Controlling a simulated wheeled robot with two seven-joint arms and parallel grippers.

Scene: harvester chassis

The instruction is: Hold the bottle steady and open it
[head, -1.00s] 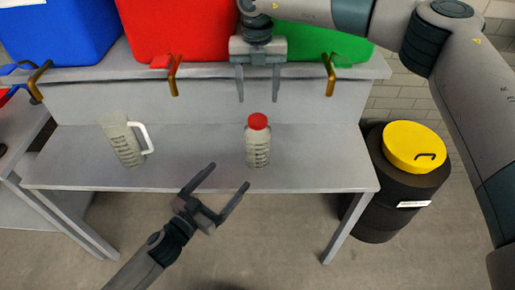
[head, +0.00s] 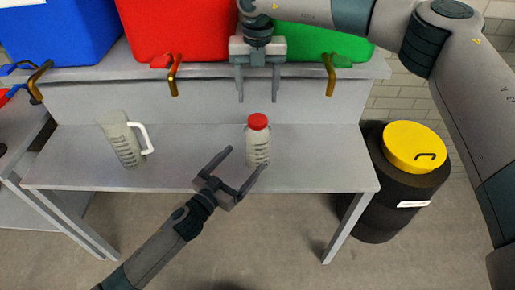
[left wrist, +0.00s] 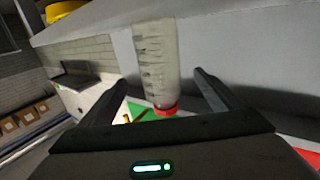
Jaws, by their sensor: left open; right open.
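A pale translucent bottle (head: 257,149) with a red cap (head: 258,121) stands upright on the grey bench (head: 190,173). My left gripper (head: 247,163) is open, just in front and to the left of the bottle, with its fingers pointing toward it. In the left wrist view the bottle (left wrist: 158,55) appears upside down, between and beyond the two open fingers, its red cap (left wrist: 167,111) partly hidden by the gripper body. I cannot tell whether a finger touches it. My right gripper (head: 258,98) is open and empty, pointing down above and behind the cap.
A pitcher (head: 123,140) with a white handle stands at the left on the bench. Blue (head: 62,30), red (head: 175,30) and green (head: 318,42) bins sit on the raised shelf behind. A black barrel with a yellow lid (head: 414,146) stands right of the bench.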

